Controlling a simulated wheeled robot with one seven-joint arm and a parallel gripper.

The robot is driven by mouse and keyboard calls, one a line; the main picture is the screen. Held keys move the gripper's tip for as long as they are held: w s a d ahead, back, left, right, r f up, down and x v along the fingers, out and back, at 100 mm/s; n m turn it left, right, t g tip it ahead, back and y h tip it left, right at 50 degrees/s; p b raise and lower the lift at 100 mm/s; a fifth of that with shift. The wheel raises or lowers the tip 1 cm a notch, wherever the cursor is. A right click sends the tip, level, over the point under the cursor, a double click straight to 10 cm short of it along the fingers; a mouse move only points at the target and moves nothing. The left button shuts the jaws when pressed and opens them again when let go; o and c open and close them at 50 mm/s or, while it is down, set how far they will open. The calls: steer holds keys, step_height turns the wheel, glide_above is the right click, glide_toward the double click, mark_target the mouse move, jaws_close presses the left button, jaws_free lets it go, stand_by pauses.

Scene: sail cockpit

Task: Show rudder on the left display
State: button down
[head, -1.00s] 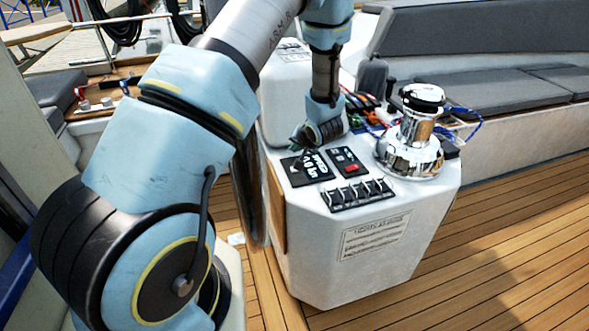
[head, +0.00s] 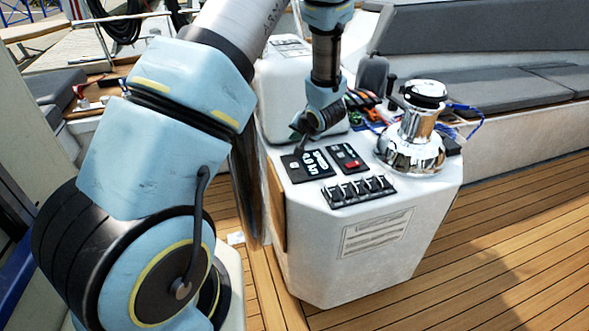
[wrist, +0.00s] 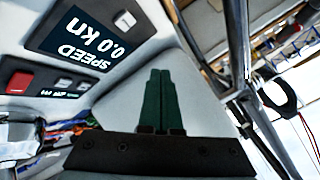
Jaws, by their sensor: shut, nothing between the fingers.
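The left display (head: 308,166) is a black panel on top of the white console. It reads SPEED 0.0 kn. A small pale square button (head: 293,165) sits at its left end. The display also shows upside down in the wrist view (wrist: 80,48), with the button (wrist: 124,20) at its upper right. My gripper (wrist: 160,72) shows there as two dark green fingers shut together, empty, beside the display. In the head view my gripper (head: 303,143) hangs just behind and above the display's far edge, partly hidden by my wrist. It looks clear of the button.
A second black panel with a red switch (head: 349,164) lies to the right of the display. A row of black levers (head: 358,191) is in front. A chrome winch (head: 413,140) and coloured ropes stand to the right. The teak deck (head: 480,260) is clear.

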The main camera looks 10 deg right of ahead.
steer(key=shift+r, duration=0.7)
steer(key=shift+f+b, duration=0.1)
steer(key=shift+b, duration=0.2)
steer(key=b, duration=0.8)
glide_above(295, 167)
step_height(295, 167, down, 7)
steer(key=shift+s+r, duration=0.1)
steer(key=shift+r, duration=0.1)
steer(key=shift+f, duration=1)
steer(key=shift+f, duration=0.2)
steer(key=shift+f, duration=0.2)
